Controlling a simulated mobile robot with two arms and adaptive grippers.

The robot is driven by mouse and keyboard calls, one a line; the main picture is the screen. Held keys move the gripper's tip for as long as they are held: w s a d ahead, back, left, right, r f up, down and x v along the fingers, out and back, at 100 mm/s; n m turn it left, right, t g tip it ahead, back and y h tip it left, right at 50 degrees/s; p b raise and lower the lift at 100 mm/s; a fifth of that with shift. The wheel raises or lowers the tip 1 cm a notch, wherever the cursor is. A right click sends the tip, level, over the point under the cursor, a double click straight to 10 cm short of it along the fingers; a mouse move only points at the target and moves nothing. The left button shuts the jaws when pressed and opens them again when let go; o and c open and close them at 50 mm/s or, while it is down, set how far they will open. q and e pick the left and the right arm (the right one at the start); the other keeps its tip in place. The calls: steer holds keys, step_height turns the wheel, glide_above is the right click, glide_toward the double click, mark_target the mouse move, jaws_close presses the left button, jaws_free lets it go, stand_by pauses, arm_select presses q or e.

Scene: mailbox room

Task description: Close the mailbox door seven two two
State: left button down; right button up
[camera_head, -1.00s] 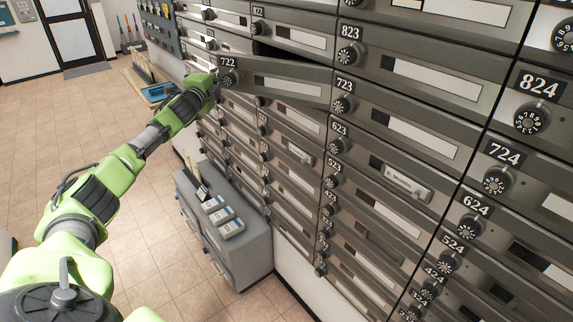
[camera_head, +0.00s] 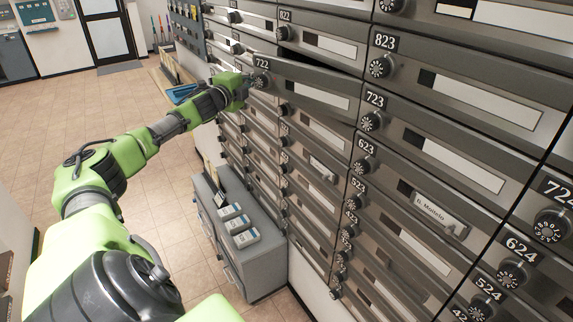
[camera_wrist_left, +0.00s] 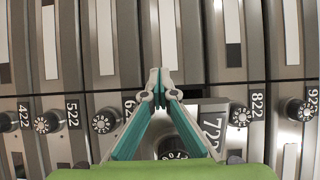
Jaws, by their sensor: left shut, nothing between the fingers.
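Mailbox door 722 (camera_head: 308,88) is a grey metal door with a round dial and a label strip. It stands ajar, its dial end swung out from the wall, with a dark gap along its top edge. My left gripper (camera_head: 243,88) is at the door's dial end, its fingertips hard to make out there. In the left wrist view the gripper (camera_wrist_left: 157,76) is shut with nothing between its fingers. The 722 plate (camera_wrist_left: 213,128) and part of the dial show behind and beside the fingers. Whether the gripper touches the door cannot be told. My right gripper is out of view.
Neighbouring doors 822 (camera_head: 318,42), 723 (camera_head: 447,158) and 823 (camera_head: 478,97) look flush with the wall. A grey cabinet (camera_head: 262,257) with small boxes on top stands below at the wall. The tiled floor at left is open.

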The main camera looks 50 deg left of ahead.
arm_select(q)
steer(key=shift+w+d+f+h, duration=0.1)
steer(key=shift+w+d+h, duration=0.2)
steer(key=shift+w, duration=0.15)
steer(key=shift+w, duration=0.1)
stand_by(0.5)
